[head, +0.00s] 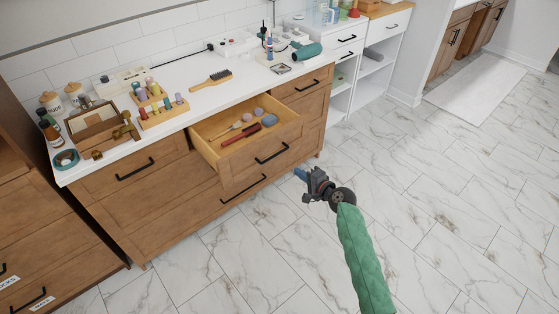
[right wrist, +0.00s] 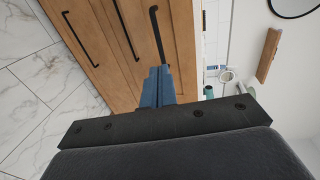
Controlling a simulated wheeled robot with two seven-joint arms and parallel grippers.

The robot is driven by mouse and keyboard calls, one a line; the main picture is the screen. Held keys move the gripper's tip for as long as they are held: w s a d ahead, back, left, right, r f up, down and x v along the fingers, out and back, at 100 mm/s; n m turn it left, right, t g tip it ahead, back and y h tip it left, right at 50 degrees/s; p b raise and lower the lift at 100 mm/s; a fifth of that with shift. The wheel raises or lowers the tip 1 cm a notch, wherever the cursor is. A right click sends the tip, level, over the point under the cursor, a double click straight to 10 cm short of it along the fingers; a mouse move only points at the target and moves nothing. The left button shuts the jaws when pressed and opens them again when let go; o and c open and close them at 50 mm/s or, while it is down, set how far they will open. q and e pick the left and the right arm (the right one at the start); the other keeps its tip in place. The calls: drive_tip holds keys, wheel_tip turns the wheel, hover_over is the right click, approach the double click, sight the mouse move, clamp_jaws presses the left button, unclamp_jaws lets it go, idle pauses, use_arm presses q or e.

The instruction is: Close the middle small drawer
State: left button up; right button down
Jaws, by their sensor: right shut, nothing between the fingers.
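The middle small drawer (head: 236,166) of the wooden dresser stands pulled out in the head view. Its black bar handle (head: 271,153) is on the front. Inside lie a red-handled item (head: 240,134), a blue item (head: 269,120) and a few small round things. My right gripper (head: 299,174) is shut and empty, in front of the dresser, to the right of the drawer front and apart from it. In the right wrist view its blue fingertips (right wrist: 158,85) are together and point toward the wooden fronts and black handles. My left gripper is not in view.
The white top (head: 190,97) holds a hairbrush (head: 212,79), an open wooden box (head: 95,125), bottles and racks. The left drawer (head: 134,171) and right drawer (head: 307,84) are shut. Marble floor (head: 450,170) is clear at right.

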drive_tip(key=p, duration=0.3)
approach(274, 157)
drive_tip(key=x, duration=0.5)
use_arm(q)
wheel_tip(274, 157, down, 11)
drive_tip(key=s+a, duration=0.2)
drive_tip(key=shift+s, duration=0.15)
use_arm(e)
drive_tip(key=shift+x, duration=0.95)
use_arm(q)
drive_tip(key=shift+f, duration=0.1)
use_arm(e)
drive_tip(key=shift+d+f, duration=0.1)
drive_tip(key=shift+w, duration=0.1)
